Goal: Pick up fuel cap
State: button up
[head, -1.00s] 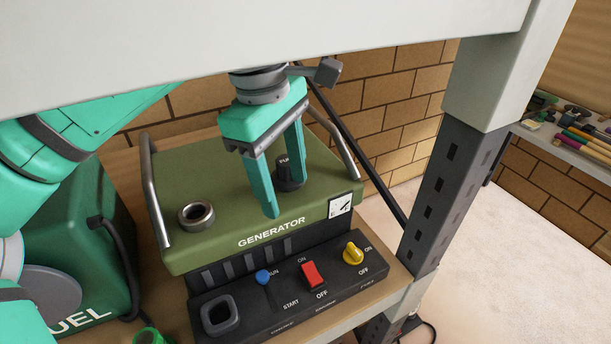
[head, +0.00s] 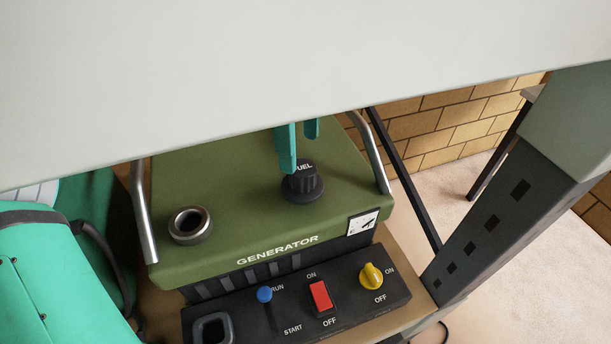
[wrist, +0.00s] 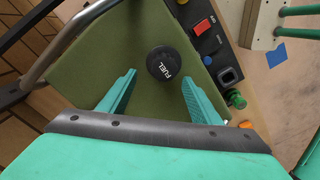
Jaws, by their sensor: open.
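The black fuel cap (head: 302,182), a ribbed knob marked FUEL, sits on the green top of the generator (head: 240,220). In the wrist view the cap (wrist: 164,64) lies ahead of and between the two teal fingers. My gripper (head: 298,150) is open and empty, its fingertips above and behind the cap in the head view. The wrist view shows the fingers (wrist: 160,95) spread wider than the cap and not touching it. The upper part of the gripper is hidden behind a pale shelf in the head view.
The pale shelf edge (head: 250,80) crosses above the generator. Metal handles (head: 143,215) stand at the generator's sides, with an open round ring (head: 190,225) on its top left. A dark post (head: 495,220) stands right. The front panel holds a red switch (head: 320,296) and yellow knob (head: 371,275).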

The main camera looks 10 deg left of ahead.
aim_at(302, 167)
jog(key=shift+s+f, duration=0.45)
jog(key=shift+f, duration=0.2)
jog(key=f, duration=0.4)
jog(key=shift+s+d+f, duration=0.15)
jog(key=shift+d, duration=0.2)
jog(key=shift+f, duration=0.25)
jog(key=c, duration=1.1)
